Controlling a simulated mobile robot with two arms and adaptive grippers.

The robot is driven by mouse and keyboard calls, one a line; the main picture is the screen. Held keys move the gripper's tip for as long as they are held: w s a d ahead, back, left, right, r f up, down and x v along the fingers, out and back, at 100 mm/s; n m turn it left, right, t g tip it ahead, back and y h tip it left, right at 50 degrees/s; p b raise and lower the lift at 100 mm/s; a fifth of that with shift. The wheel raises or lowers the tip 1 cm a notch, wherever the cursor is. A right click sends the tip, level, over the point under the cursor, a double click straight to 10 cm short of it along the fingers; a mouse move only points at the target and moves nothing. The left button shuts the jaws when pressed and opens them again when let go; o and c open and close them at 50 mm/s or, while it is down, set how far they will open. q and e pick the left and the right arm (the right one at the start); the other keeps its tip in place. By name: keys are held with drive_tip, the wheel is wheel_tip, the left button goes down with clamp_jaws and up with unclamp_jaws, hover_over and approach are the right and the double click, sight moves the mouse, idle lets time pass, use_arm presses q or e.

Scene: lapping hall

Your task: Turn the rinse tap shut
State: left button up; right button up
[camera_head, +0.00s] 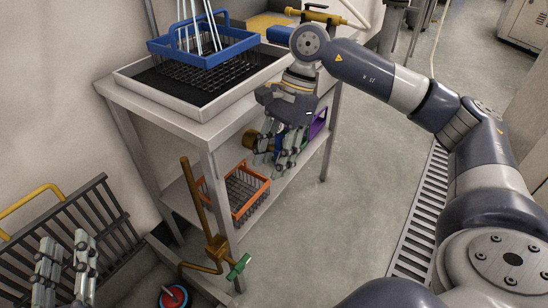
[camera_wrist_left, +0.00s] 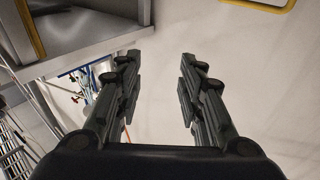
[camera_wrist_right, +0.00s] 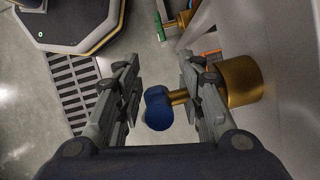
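A brass tap (camera_wrist_right: 240,82) with a blue handle (camera_wrist_right: 158,108) shows in the right wrist view. The blue handle lies between the spread fingers of my right gripper (camera_wrist_right: 160,65), with gaps on both sides. A second brass tap (camera_head: 215,247) with a green lever (camera_head: 238,266) stands on a pipe lower down. I cannot tell which is the rinse tap. My left gripper (camera_head: 65,242) is open and empty at lower left, also in the left wrist view (camera_wrist_left: 158,60).
The metal bench (camera_head: 205,132) carries a white-rimmed tray (camera_head: 200,112) and a blue basket (camera_head: 205,48) with white rods. An orange basket (camera_head: 262,190) sits on its lower shelf. The middle floor is clear.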

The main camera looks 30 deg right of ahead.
clamp_jaws()
